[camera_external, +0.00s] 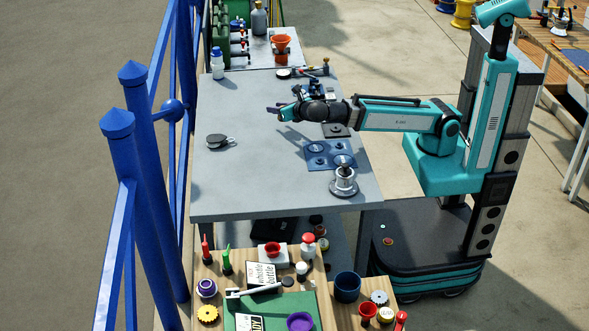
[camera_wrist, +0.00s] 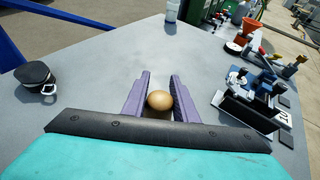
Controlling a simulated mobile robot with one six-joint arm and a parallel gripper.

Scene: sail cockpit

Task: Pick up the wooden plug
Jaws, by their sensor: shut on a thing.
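The wooden plug (camera_wrist: 159,100) shows in the wrist view as a round, tan-brown knob between the two purple fingers. My gripper (camera_wrist: 160,96) is shut on it, with one finger on each side. The plug's lower part is hidden between the fingers and behind the wrist edge. In the external view, my gripper (camera_external: 273,112) reaches leftward over the grey table (camera_external: 250,190), and the plug is too small to make out there. How high the plug is above the table I cannot tell.
A black pulley block (camera_external: 221,141) lies left on the table. A white bottle (camera_external: 217,63) and an orange funnel (camera_external: 281,46) stand at the back. A blue panel (camera_external: 318,148) and a metal winch (camera_external: 344,183) are at front right. Blue railing (camera_external: 120,130) borders the left.

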